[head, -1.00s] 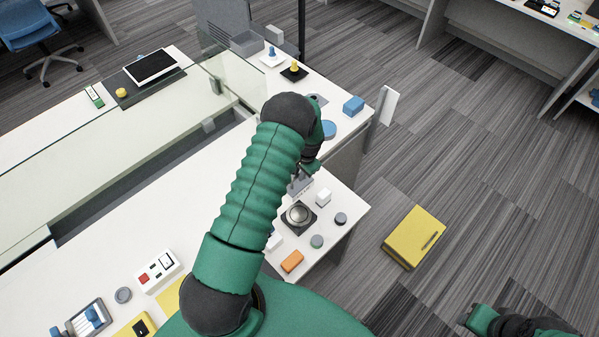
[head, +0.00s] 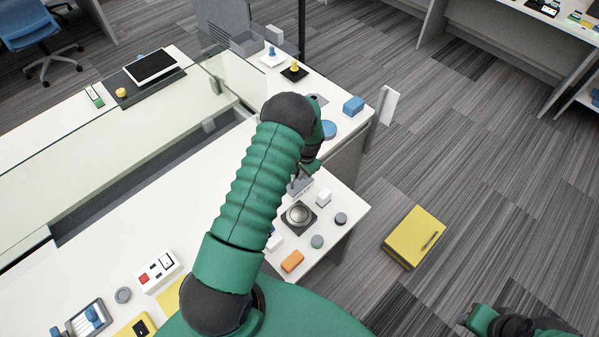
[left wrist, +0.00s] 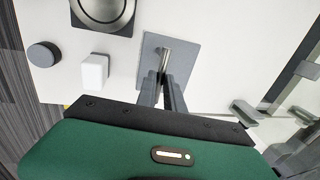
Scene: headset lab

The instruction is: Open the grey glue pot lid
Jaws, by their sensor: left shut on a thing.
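The grey lid, a flat square plate (left wrist: 183,52) with a metal bar handle (left wrist: 165,58), shows in the left wrist view. In the head view it is a small grey shape (head: 301,186), partly hidden by my wrist. My left gripper (left wrist: 164,80) has its two dark fingers closed on the bar handle. The plate looks flat; I cannot tell whether it is raised from what lies under it. The inside of the pot is hidden. Part of my right arm shows at the lower right of the head view; its gripper is not visible.
A round silver dial on a dark square base (head: 299,215) sits close by. A clear glass panel (head: 235,85) stands behind. The table's right edge is near.

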